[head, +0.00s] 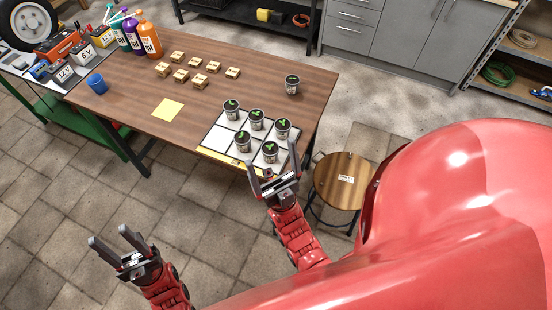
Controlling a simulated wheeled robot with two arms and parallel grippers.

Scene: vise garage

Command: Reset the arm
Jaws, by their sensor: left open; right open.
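My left gripper (120,241) is open and empty above the tiled floor, in front of the table and apart from it. My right gripper (270,178) is open and empty at the table's front right corner, beside the gridded mat (211,141). Its fingers point toward the small cups on the mat, and I cannot tell how near they are. Both arms come in from the lower part of the head view.
A round stool (335,193) stands right of my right gripper.

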